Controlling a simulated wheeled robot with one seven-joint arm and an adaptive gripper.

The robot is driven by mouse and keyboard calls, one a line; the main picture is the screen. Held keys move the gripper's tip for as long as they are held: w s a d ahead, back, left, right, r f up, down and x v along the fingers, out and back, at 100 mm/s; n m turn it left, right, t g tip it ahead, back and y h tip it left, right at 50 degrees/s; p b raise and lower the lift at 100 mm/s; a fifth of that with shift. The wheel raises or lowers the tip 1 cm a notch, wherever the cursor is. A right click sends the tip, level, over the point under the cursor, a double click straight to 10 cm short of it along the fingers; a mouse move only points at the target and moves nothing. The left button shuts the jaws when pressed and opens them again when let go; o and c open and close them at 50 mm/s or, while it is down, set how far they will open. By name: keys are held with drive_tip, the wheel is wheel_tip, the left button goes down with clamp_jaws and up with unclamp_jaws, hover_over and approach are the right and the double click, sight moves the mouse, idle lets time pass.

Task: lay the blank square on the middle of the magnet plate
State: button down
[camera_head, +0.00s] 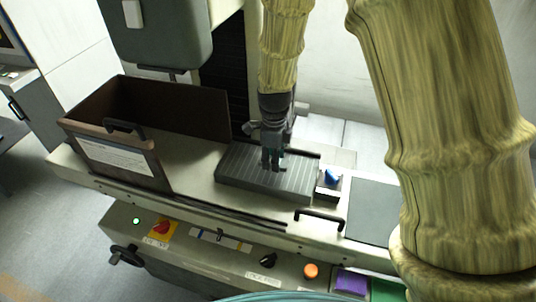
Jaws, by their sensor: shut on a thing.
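The magnet plate (232,172) is a dark grey, ribbed block on the machine bed, near the middle of the view. My gripper (272,166) points down over the middle of the plate, its fingertips low against or just above the ribbed top. It is shut on the blank, of which only a small teal-green sliver (282,154) shows beside the fingers. The fingers hide the rest, so I cannot tell whether the blank lies flat or touches the plate.
A brown open box (165,172) with a paper label stands left of the plate. A small tray with a blue thing (331,177) sits just right of it. A black handle (320,217) rises at the front edge. A dark grey flat panel (371,210) lies further right.

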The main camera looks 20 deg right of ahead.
drive_tip(key=w, duration=0.2)
drive_tip(key=w+p, duration=0.1)
drive_tip(key=shift+w+a+f, duration=0.2)
drive_tip(key=shift+w+a, duration=0.05)
drive_tip(key=shift+w, duration=0.05)
drive_tip(key=shift+f+p, duration=1)
drive_tip(key=shift+f, duration=0.75)
drive_tip(key=shift+f, duration=0.1)
drive_tip(key=c, duration=1)
unclamp_jaws()
drive_tip(key=shift+s, duration=0.1)
drive_tip(key=shift+o, duration=0.2)
wheel_tip(320, 180, up, 12)
drive_tip(key=b, duration=0.4)
drive_tip(key=shift+b, duration=0.3)
